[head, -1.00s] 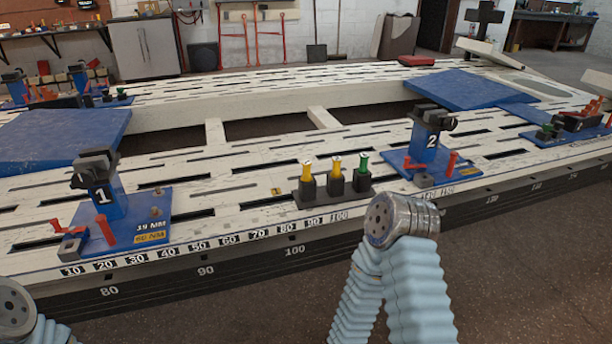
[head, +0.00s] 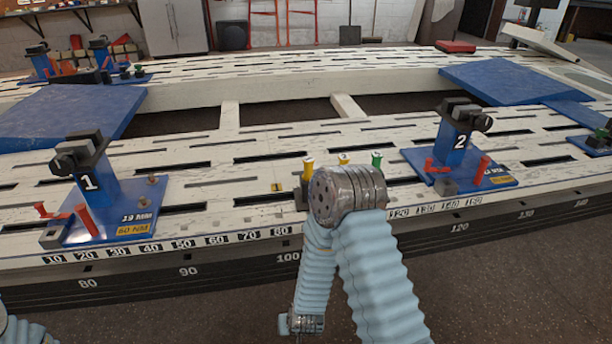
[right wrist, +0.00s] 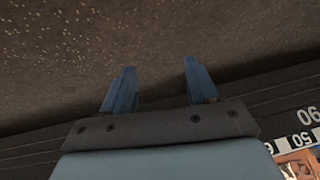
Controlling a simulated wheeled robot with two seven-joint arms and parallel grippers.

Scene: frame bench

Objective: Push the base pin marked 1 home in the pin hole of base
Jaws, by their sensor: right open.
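The blue base marked 1 (head: 110,217) sits on the near rail of the bench at left, its post and black clamp head upright. Two red parts stand at its front left: a red pin (head: 86,220), tilted, and a red-handled piece (head: 42,210). I cannot read a mark on either, and the pin hole is not clear. My right gripper (right wrist: 158,90) is open and empty in the right wrist view, with dark floor beyond its blue fingers. In the head view my right arm is in front of the bench, its fingers not visible. My left gripper is out of view.
A rack of yellow- and green-topped pieces (head: 376,163) is partly hidden behind my right arm. A second blue base marked 2 (head: 492,178) stands to its right. The bench edge shows at lower right in the wrist view.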

